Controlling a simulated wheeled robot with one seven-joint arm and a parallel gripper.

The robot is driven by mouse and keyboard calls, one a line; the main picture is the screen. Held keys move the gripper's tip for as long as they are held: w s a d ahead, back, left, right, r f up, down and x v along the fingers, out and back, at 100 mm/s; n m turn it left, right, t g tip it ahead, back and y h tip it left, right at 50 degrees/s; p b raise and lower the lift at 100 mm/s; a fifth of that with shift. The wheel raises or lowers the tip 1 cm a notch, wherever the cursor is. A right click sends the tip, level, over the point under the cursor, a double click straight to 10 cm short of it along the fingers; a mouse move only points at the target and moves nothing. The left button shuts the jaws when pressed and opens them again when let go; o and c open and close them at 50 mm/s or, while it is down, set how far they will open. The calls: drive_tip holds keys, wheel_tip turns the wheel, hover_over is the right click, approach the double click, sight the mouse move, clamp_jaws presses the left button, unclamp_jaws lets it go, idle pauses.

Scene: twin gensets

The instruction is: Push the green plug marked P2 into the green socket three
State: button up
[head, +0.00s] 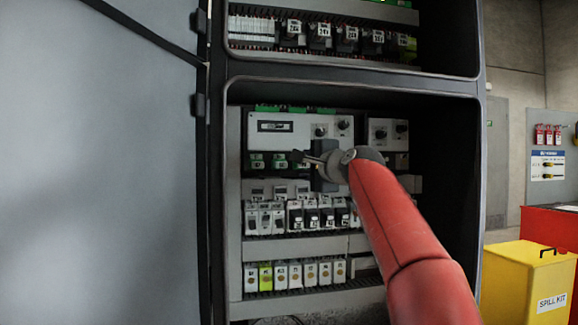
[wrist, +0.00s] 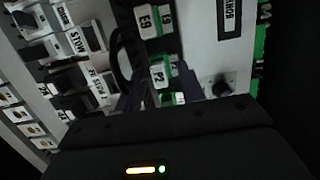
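The green plug marked P2 (wrist: 159,76) shows in the wrist view with its white label toward me. It sits between the two dark fingers of my gripper (wrist: 160,84), which look closed on its sides. In the head view my gripper (head: 302,156) reaches left to the row of green connectors under the display module. A green connector (head: 257,161) and another one (head: 279,161) show left of the fingertips. Socket three cannot be singled out, and the fingers and plug hide the contact place. I cannot tell whether the plug touches a socket.
Another green connector marked E9 (wrist: 151,20) stands close beyond the plug. A black knob (wrist: 221,88) is to its right. Breakers (head: 265,217) and a terminal row (head: 295,273) lie below. The cabinet's right wall (head: 468,170) is beside my arm; a yellow spill kit bin (head: 520,285) stands outside.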

drive_tip(key=b+v, duration=0.3)
drive_tip(key=v, duration=0.5)
drive_tip(key=s+d+f+n+g+h, duration=0.2)
drive_tip(key=s+d+f+n+g, duration=0.1)
drive_tip(key=s+f, duration=0.9)
drive_tip(key=s+d+f+n+g+h, duration=0.3)
drive_tip(key=s+f, duration=0.9)
drive_tip(key=f, duration=0.7)
drive_tip(key=s+d+f+n+g+h, duration=0.3)
drive_tip(key=s+d+f+n, duration=0.3)
drive_tip(key=s+f, duration=0.6)
wheel_tip(320, 180, down, 4)
drive_tip(key=shift+r+n+g, duration=0.1)
drive_tip(key=shift+n+g, duration=0.2)
drive_tip(key=shift+g, duration=0.4)
